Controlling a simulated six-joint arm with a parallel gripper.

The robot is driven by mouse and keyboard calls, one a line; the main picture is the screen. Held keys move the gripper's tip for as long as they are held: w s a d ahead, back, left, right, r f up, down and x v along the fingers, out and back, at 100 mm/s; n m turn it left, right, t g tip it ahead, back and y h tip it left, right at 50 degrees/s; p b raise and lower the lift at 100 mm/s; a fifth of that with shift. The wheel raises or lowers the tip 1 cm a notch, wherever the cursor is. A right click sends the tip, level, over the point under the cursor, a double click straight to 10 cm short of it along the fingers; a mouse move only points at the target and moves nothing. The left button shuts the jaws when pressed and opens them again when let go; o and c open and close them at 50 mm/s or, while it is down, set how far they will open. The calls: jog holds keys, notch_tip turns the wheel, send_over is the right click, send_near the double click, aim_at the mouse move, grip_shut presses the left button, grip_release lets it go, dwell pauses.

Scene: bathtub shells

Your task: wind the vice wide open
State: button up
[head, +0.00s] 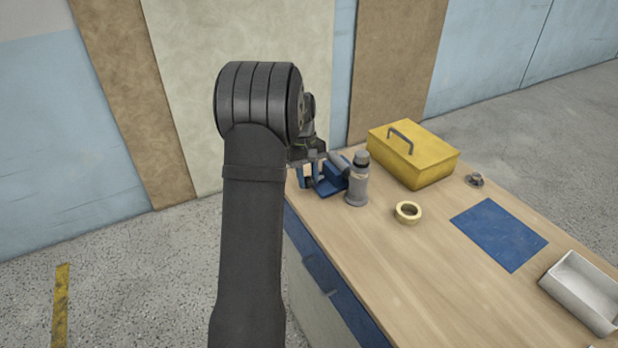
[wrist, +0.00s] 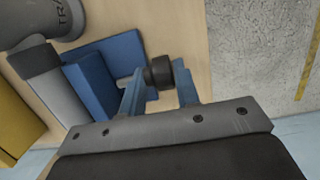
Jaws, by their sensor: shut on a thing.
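The blue vice (head: 333,178) stands at the far left corner of the workbench. In the wrist view the vice (wrist: 98,72) shows as blue blocks left of my fingers. A dark round knob (wrist: 158,72) sits beside the vice. My gripper (wrist: 160,76) is shut on this knob, one blue-grey finger on each side. In the head view my gripper (head: 306,175) is at the vice's left end, partly hidden by my arm, and the knob cannot be made out there.
A grey bottle (head: 357,182) stands close to the right of the vice. A grey cylinder (wrist: 48,95) lies by the vice. A yellow toolbox (head: 415,160), tape roll (head: 408,221), blue mat (head: 499,234) and white tray (head: 582,285) are farther right.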

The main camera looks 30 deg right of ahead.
jog(key=g, duration=0.4)
jog(key=shift+w+a+f, duration=0.3)
jog(key=shift+w+a, duration=0.1)
jog(key=shift+o, duration=0.2)
jog(key=shift+w+f+g, duration=0.1)
jog(key=shift+g, duration=1.5)
jog(key=o, duration=0.7)
jog(key=shift+d, duration=0.15)
jog(key=shift+r, duration=0.2)
